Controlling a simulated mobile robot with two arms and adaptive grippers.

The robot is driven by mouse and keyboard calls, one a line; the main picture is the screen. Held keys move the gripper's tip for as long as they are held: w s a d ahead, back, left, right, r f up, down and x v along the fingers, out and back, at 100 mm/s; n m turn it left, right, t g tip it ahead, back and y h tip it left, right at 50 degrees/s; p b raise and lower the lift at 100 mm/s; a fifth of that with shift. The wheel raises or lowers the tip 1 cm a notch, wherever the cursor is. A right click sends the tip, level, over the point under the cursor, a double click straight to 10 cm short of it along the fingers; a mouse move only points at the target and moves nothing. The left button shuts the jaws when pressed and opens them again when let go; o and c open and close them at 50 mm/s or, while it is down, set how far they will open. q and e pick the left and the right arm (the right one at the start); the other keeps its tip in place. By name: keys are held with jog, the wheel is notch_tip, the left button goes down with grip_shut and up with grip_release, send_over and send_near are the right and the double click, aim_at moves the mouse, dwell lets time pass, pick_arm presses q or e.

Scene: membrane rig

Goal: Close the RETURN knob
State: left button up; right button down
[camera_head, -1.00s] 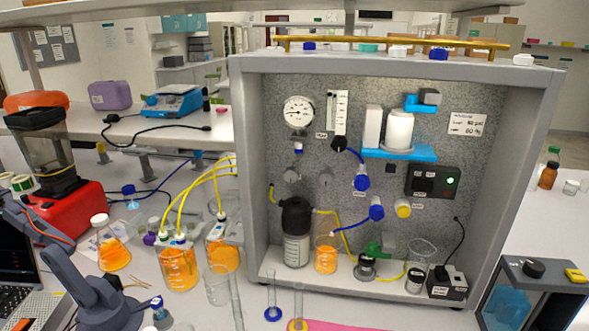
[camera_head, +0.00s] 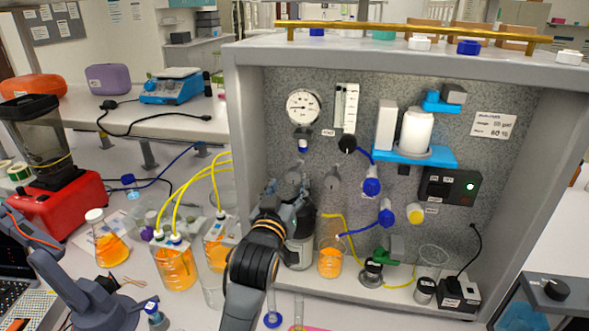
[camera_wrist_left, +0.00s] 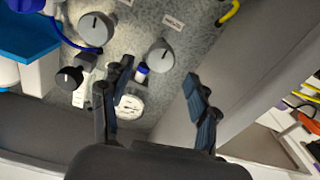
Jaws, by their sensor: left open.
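Two grey round knobs sit on the speckled back panel below the gauge. The left one (camera_head: 294,178) is partly behind my left gripper in the head view; the right one (camera_head: 331,178) is clear. In the left wrist view, which is turned over, they appear as a near grey knob (camera_wrist_left: 159,55) and a farther grey knob (camera_wrist_left: 96,28). Labels are too small to read surely, so I cannot tell which is RETURN. My left gripper (camera_head: 285,194) is open and empty, its fingers (camera_wrist_left: 158,72) spread on either side of the near knob's line, apparently short of it. My right gripper is out of view.
A black knob (camera_head: 347,143) and a gauge (camera_head: 303,105) are above. A dark-capped bottle (camera_head: 299,250) and a beaker of orange liquid (camera_head: 330,262) stand below. The rig's left side wall (camera_head: 245,130) is close to my left arm. Yellow tubes (camera_head: 190,190) run outside it.

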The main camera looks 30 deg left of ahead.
aim_at(293, 177)
pick_arm(q)
jog(key=p+x, duration=0.1)
jog(key=x, duration=0.3)
jog(key=shift+w+a, duration=0.1)
jog(key=shift+w, duration=0.5)
jog(key=shift+w+a, duration=0.1)
jog(key=shift+w, duration=0.15)
jog(key=shift+w+a+p, duration=0.1)
jog(key=shift+w+p, duration=0.15)
jog(key=shift+p, duration=0.05)
jog(key=shift+f, duration=0.1)
jog(key=c, duration=1.2)
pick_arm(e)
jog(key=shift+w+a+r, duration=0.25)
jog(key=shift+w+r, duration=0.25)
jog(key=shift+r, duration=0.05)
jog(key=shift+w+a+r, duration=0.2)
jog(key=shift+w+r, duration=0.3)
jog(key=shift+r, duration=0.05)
